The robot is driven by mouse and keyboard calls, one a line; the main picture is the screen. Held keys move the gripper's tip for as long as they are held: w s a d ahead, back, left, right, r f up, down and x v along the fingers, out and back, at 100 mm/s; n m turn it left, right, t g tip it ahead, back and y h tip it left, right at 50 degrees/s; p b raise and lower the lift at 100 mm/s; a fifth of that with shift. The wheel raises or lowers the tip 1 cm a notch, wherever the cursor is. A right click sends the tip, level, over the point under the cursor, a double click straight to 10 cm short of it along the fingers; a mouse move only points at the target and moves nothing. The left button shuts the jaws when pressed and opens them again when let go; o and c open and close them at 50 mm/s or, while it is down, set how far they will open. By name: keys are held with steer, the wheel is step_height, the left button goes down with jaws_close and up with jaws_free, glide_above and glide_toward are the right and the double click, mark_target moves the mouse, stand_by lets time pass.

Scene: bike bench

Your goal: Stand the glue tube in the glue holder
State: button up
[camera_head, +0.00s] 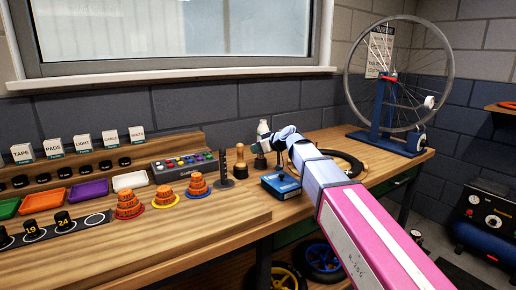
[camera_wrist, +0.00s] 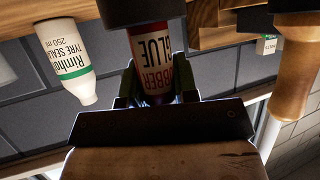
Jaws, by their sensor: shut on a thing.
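The glue tube (camera_wrist: 158,72), with a red and white "RUBBER GLUE" label, is between the fingers of my gripper (camera_wrist: 160,88) in the wrist view. My gripper is shut on it. The tube's far end runs up to a dark block (camera_wrist: 146,10) at the top edge, which looks like the glue holder. I cannot tell whether the end is inside it or behind it. In the head view my gripper (camera_head: 277,143) is over the bench's back right part, above a small dark piece (camera_head: 260,162). The tube is not clearly seen there.
A white tyre sealant bottle (camera_wrist: 68,60) and a wooden-handled tool (camera_wrist: 294,70) stand on either side of the tube. A blue box (camera_head: 281,186) lies in front of my gripper. A wheel stand (camera_head: 386,140) is at right. The bench front (camera_head: 180,232) is clear.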

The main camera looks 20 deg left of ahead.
steer(key=shift+f, duration=0.25)
steer(key=o, duration=1)
